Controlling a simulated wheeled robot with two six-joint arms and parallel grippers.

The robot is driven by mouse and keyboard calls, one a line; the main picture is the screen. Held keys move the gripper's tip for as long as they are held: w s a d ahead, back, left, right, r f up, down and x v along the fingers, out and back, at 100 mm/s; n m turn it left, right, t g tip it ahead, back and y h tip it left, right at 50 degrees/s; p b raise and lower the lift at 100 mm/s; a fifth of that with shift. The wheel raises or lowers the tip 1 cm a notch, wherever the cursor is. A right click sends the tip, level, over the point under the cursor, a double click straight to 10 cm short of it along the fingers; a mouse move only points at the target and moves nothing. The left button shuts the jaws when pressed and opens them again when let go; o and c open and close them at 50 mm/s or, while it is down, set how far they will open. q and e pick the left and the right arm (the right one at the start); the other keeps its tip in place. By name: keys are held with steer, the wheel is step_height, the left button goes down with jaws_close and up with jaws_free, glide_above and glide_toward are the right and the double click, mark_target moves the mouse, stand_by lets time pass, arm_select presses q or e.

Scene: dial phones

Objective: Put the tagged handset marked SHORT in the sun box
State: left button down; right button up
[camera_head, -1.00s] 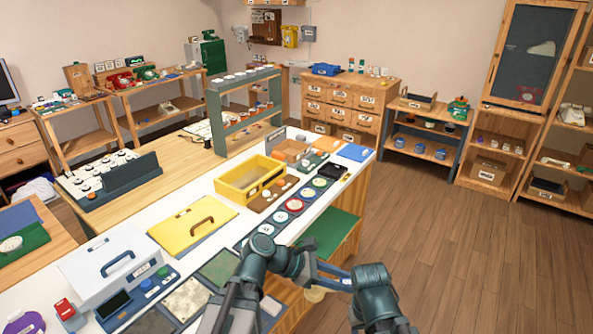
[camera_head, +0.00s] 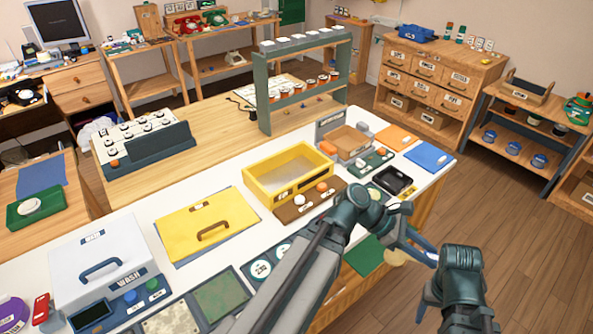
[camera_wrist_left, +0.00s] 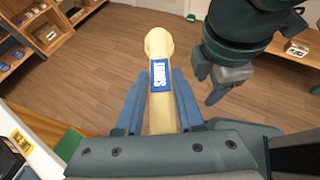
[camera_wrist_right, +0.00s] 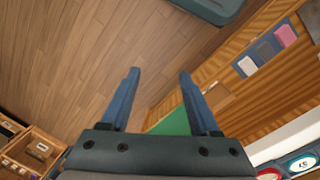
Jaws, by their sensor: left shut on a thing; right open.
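My left gripper (camera_head: 412,250) is shut on a cream handset (camera_wrist_left: 160,110), held out over the floor beside the white counter's right edge. The handset has a blue tag (camera_wrist_left: 159,76) with white letters that look like SHORT, turned sideways. In the head view its cream end (camera_head: 396,257) shows under my left gripper. My right gripper (camera_wrist_right: 155,95) is open and empty, lower and to the right of the left one. No box with a readable sun mark shows. A yellow open box (camera_head: 262,196) stands on the counter, with a small label that I cannot read.
A green shelf rack (camera_head: 262,105) stands behind. Dials, mats and a black tray (camera_head: 393,181) lie near the right edge. The floor (camera_head: 500,200) to the right is clear.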

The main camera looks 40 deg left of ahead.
steer(key=o, duration=0.5)
steer(key=shift+w, duration=0.15)
arm_select(q)
steer(key=w+a+n+t+y, duration=0.1)
steer(key=w+a+n+t, duration=0.1)
steer(key=w+a, duration=0.45)
steer(key=w+a+n+t+y, duration=0.1)
steer(key=w+a+n+t, duration=0.15)
steer(key=a, duration=0.75)
steer(key=w+a+n+t+y, duration=0.1)
steer(key=w+a+n, duration=0.1)
steer(key=w+a, duration=0.45)
steer(key=s+a+n+t+y, duration=0.1)
steer(key=a+n+t+y, duration=0.3)
steer(key=a, duration=2.6)
steer(key=shift+n+g+y, duration=0.35)
steer(key=shift+n+y, duration=0.3)
steer(key=shift+y, duration=0.05)
step_height(320, 180, down, 7)
steer(key=b, duration=0.7)
steer(key=shift+f, duration=0.1)
arm_select(e)
step_height(320, 180, down, 7)
